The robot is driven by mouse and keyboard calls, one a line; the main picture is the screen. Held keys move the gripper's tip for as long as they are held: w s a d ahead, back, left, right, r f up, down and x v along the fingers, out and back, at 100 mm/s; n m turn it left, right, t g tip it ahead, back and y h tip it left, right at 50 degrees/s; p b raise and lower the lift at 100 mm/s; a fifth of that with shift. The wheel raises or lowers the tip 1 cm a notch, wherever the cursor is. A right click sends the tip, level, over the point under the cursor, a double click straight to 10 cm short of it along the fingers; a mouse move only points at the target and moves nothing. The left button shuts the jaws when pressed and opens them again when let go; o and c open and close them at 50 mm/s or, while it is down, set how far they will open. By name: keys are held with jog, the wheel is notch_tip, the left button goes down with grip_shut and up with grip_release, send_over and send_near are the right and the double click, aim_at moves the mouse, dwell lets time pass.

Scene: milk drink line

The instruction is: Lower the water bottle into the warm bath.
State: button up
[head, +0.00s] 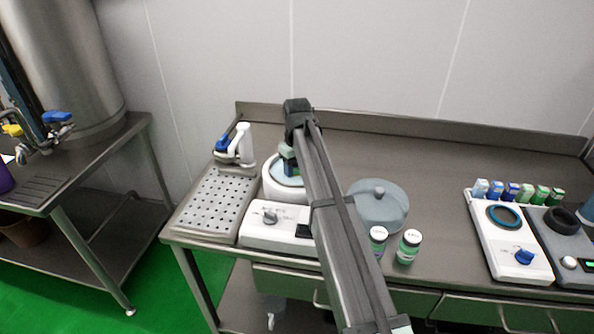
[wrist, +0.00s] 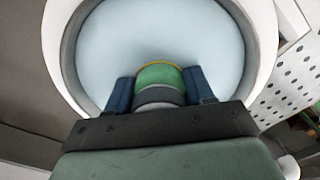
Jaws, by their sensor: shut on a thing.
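The warm bath (head: 271,193) is a round white tub of pale blue water on a white base with a grey knob. Its rim and water (wrist: 160,40) fill most of the wrist view. My gripper (head: 290,170) is over the bath, its blue fingers pointing down. In the wrist view my gripper (wrist: 160,92) is shut on the water bottle (wrist: 160,76), which shows a green part, a yellowish edge and a grey band. The bottle is over the water near the tub's near side. Its lower end is hidden, so I cannot tell whether it touches the water. My arm hides part of the bath's base.
A perforated tray (head: 212,204) and a white tap (head: 244,146) are left. A white device (head: 512,250) stands at right. The back of the table is clear.

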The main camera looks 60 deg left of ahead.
jog(key=shift+f, duration=0.15)
jog(key=o, duration=1.2)
notch_tip(320, 180, up, 14)
jog(key=shift+f, duration=0.1)
